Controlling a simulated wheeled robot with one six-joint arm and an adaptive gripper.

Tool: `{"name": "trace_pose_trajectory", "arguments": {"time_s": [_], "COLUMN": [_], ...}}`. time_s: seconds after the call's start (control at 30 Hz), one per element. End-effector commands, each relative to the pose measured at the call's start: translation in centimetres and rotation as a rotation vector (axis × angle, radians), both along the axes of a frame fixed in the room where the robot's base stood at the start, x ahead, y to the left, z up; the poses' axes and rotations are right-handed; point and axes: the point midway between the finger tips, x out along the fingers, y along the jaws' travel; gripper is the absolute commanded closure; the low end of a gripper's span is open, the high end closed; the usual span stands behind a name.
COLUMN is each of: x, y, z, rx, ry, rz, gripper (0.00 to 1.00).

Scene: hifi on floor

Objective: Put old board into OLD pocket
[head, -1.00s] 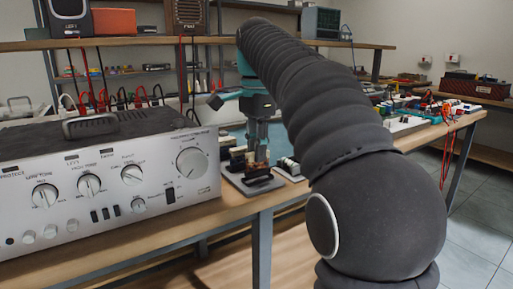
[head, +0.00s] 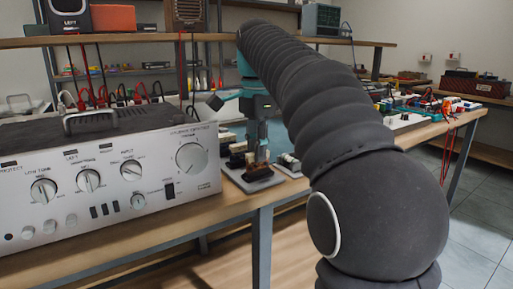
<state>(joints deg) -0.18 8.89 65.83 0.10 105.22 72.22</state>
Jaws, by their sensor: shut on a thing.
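My gripper (head: 262,156) points down over the bench, just right of the silver amplifier. It is shut on a small dark piece at its fingertips, probably the old board; the piece is too small and partly hidden to be sure. Directly below and around the fingertips is a grey flat tray (head: 246,187) with small dark and pale parts on it. I cannot tell whether the held piece touches the tray. No OLD label can be read, so I cannot tell which pocket is which.
The large silver amplifier (head: 110,190) stands close left of my gripper. A second small group of pale parts (head: 289,162) lies just to the right. The wooden bench's front edge (head: 235,207) is near. Boards and red cables (head: 447,108) lie farther right.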

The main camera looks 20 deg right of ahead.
Motion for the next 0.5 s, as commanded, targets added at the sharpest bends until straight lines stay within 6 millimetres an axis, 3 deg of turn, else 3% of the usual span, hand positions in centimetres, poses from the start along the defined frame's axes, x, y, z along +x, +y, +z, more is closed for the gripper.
{"name": "trace_pose_trajectory", "arguments": {"time_s": [0.5], "x": [0.00], "y": [0.00], "z": [-0.54], "rx": [0.000], "ry": [-0.001], "rz": [0.000], "gripper": [1.00]}}
